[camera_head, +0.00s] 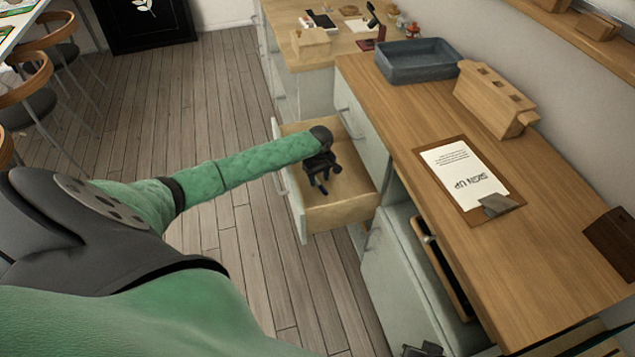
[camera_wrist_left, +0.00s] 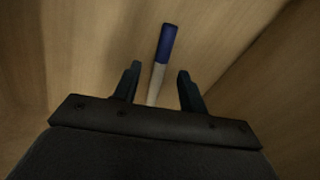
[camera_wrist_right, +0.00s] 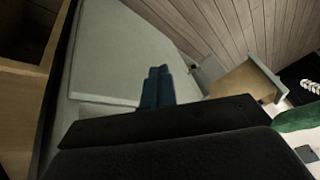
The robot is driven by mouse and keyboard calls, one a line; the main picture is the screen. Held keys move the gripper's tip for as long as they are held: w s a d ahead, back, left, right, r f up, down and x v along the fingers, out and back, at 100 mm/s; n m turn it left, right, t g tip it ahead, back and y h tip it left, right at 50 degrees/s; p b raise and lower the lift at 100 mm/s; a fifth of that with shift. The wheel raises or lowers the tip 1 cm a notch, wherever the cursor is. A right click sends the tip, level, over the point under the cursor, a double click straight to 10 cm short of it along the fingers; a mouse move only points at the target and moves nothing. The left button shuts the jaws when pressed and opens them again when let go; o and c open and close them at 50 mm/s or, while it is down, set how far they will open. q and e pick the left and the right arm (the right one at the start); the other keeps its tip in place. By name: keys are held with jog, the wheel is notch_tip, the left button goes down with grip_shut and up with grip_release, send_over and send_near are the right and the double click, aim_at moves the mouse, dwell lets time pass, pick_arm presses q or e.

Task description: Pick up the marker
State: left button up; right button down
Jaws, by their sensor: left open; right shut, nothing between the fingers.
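The marker (camera_wrist_left: 163,57) has a blue cap and a white body and lies on the wooden floor of the open drawer (camera_head: 350,214). My left gripper (camera_head: 320,188) is inside the drawer, pointing down. In the left wrist view my left gripper (camera_wrist_left: 157,83) is open, and the marker's white body runs between its two fingers without visible contact. The marker's near end is hidden behind the gripper body. My right gripper (camera_wrist_right: 157,78) is shut and empty, near the pale cabinet fronts, with its fingers together.
The drawer walls surround the left gripper. The wooden counter (camera_head: 545,235) beside it holds a clipboard (camera_head: 467,180), a wooden block-like holder (camera_head: 492,98) and a blue-grey bin (camera_head: 417,64). The wood floor (camera_head: 240,100) left of the drawer is clear.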

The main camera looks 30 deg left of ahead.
pick_arm(q)
jog(key=shift+f, duration=0.95)
grip_shut()
